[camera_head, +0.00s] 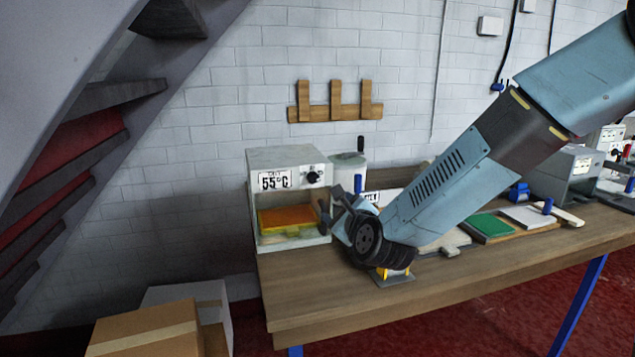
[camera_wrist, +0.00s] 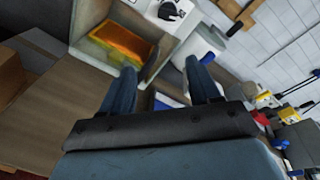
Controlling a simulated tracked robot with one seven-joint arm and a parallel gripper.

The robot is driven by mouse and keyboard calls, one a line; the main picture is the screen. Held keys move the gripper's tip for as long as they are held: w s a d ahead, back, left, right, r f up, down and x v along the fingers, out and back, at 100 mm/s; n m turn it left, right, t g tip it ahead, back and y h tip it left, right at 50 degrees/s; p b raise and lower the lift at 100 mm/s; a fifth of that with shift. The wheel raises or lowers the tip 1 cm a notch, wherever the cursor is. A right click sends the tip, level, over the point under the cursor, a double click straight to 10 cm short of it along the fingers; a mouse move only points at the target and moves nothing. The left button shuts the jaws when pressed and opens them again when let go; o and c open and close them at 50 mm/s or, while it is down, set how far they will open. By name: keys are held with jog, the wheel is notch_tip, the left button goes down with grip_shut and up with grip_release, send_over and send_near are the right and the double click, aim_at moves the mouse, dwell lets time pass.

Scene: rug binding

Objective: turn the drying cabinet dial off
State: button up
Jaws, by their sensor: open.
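The drying cabinet (camera_head: 290,157) is a pale box at the left end of the workbench, with a "55°C" label (camera_head: 275,181) on its front. Its dial (camera_head: 312,177) is a small black knob right of the label; its setting is too small to read. The dial also shows at the top edge of the wrist view (camera_wrist: 169,12). My gripper (camera_head: 331,204) is open and empty, just below and right of the dial, apart from it. In the wrist view my two fingers (camera_wrist: 162,76) point toward the cabinet, with nothing between them.
The cabinet's open lower bay holds an orange slab (camera_head: 287,216). A white canister (camera_head: 348,172) stands right of the cabinet. A green pad (camera_head: 490,225) lies farther right on the workbench (camera_head: 300,315). Cardboard boxes (camera_head: 145,330) stand on the floor at left, near a staircase.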

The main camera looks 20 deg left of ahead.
aim_at(315, 180)
jog(key=w+a+m, duration=0.1)
jog(key=w+a, duration=0.2)
jog(key=w, duration=0.1)
jog(key=w+a+r+m+t, duration=0.1)
jog(key=w+a+m, duration=0.1)
jog(key=w+a, duration=0.1)
jog(key=w+a+m, duration=0.2)
jog(key=w, duration=0.2)
jog(key=shift+w+a+r+t, duration=0.3)
jog(key=shift+a+r, duration=0.05)
jog(key=shift+a, duration=0.05)
jog(key=shift+c, duration=0.3)
